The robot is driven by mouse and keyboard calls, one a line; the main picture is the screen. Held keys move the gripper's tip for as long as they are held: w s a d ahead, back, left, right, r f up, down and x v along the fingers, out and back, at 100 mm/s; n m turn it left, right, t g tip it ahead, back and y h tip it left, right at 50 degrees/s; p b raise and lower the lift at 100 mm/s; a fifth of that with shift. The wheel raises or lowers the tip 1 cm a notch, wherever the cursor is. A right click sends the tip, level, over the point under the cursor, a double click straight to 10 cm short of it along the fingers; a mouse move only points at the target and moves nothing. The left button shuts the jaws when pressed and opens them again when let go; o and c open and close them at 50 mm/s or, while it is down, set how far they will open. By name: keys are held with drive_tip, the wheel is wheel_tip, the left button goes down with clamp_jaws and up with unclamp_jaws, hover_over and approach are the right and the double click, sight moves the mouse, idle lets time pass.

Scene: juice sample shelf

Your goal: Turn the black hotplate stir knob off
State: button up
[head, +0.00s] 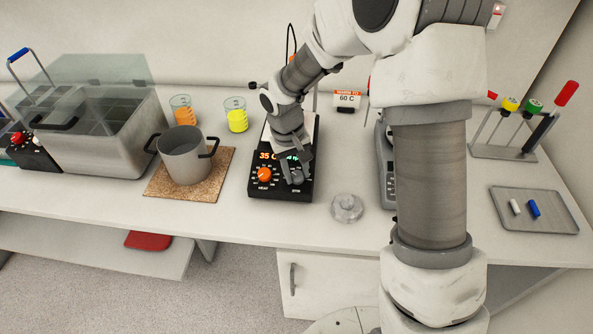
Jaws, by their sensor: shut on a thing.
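The black hotplate (256,191) stands on the bench near the middle of the head view. Its front panel shows an orange heat knob (265,174) on the left and a lit readout of 35 (266,156), partly covered. My gripper (294,180) reaches down to the right side of that panel, at the stir side. It is shut on the stir knob, which its fingers hide. I cannot see the knob's pointer or setting.
Left of the hotplate, a grey pot (184,158) stands on a cork mat (153,188), with beakers of orange (182,112) and yellow liquid (237,119) behind. A clear glass lid (346,208) lies right of the hotplate. A scale (388,185) is partly behind my arm.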

clamp_jaws()
drive_tip(key=shift+a+n+t+h+b, duration=0.15)
drive_tip(key=shift+n+h+b, duration=0.25)
drive_tip(key=shift+n, duration=1)
drive_tip(key=shift+d+n+t+h+b, duration=0.1)
drive_tip(key=shift+n+t+h+b, duration=0.25)
drive_tip(key=shift+n, duration=1.05)
drive_tip(key=o, duration=1)
unclamp_jaws()
drive_tip(key=v, duration=1.7)
drive_tip(key=shift+r+p, duration=0.25)
drive_tip(key=shift+p, duration=0.15)
